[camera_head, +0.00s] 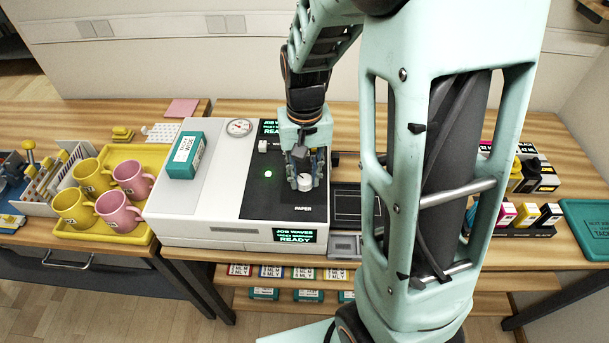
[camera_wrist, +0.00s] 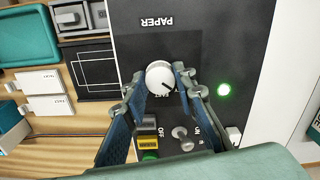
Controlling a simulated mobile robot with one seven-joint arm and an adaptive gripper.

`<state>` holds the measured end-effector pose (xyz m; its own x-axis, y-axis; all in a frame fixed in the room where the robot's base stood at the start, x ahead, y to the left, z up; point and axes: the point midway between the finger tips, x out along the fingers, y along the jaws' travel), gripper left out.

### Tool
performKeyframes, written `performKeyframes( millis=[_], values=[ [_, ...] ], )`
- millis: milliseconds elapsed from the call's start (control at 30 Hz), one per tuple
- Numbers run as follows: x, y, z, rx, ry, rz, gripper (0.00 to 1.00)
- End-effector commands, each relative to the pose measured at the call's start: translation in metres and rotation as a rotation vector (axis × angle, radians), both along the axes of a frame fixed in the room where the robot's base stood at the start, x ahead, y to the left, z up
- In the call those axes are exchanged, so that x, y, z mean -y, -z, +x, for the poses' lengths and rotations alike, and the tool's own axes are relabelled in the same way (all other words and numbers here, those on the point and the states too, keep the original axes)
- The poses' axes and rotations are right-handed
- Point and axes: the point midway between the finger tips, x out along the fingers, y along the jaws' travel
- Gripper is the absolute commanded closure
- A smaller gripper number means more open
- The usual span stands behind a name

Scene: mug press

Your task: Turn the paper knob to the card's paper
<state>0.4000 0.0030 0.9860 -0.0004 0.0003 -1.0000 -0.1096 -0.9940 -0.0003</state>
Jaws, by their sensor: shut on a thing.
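The paper knob (camera_head: 304,184) is a round white dial on the black panel of the white press (camera_head: 200,219), just above the word PAPER. In the wrist view the paper knob (camera_wrist: 160,78) shows a dark pointer line slanting toward the picture's lower right. My gripper (camera_head: 304,174) reaches down from above, and its two fingers sit on either side of the knob. In the wrist view my gripper (camera_wrist: 161,90) is shut on it. The small lettering around the knob is partly hidden by the fingers. I cannot identify the card with the paper setting.
A teal box (camera_head: 186,155) lies on the press top. A yellow tray (camera_head: 151,157) with pink and yellow mugs stands at left. A green light (camera_wrist: 224,90) glows on the panel. Switches and coloured buttons (camera_wrist: 149,144) sit close to my fingers. Ink boxes (camera_head: 531,217) stand at right.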

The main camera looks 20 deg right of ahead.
Motion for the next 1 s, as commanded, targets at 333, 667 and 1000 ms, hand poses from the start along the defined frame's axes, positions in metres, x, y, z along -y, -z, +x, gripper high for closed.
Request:
performKeyframes(
  millis=[333, 667, 1000],
  values=[
    [0.0, -0.001, 0.001, 0.003, -0.009, 0.0, 0.99],
    [0.0, -0.001, 0.001, 0.002, -0.008, 0.0, 0.57],
    [0.0, -0.015, 0.002, 0.005, -0.008, -0.001, 0.57]
  ],
)
